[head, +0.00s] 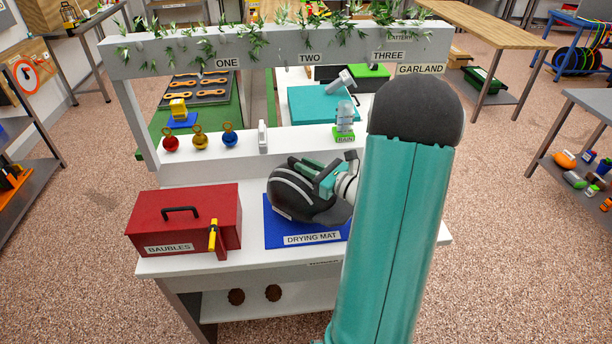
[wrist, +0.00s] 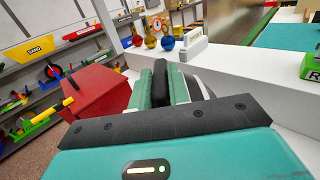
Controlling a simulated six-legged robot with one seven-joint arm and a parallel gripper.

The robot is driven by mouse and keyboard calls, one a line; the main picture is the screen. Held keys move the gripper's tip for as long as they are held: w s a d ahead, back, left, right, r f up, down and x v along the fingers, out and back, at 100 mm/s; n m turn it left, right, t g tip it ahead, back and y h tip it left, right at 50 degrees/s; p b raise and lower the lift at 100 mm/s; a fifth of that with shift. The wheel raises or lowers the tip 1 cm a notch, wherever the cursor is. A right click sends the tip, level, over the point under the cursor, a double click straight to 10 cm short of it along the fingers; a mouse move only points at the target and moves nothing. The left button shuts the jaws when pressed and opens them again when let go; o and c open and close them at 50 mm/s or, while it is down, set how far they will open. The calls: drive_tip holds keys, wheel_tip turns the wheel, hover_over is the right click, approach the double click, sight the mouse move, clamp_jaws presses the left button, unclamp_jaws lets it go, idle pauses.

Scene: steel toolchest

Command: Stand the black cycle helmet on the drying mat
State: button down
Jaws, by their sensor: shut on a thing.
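The black cycle helmet (head: 290,194), with pale stripes, is upright over the blue drying mat (head: 276,240) in the head view. Its lower edge appears at the mat, but I cannot tell whether it rests there or hangs just above. My gripper (head: 318,174) is shut on the top of the helmet. In the wrist view the teal fingers of my gripper (wrist: 172,84) show beyond the dark wrist plate, and only a little of the helmet (wrist: 205,88) shows. My arm hides the mat's right side.
A red baubles toolbox (head: 185,217) with a yellow-handled tool stands left of the mat. Three baubles (head: 200,136) and a small white upright object (head: 263,137) stand on the raised ledge behind. A grey beam (head: 270,47) with greenery spans above. The bench front is close.

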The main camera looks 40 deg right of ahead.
drive_tip(key=shift+w+f, duration=0.3)
drive_tip(key=shift+f, duration=0.05)
drive_tip(key=shift+w+f, duration=0.1)
drive_tip(key=shift+f, duration=1.4)
drive_tip(key=shift+f, duration=0.15)
drive_tip(key=c, duration=1.3)
unclamp_jaws()
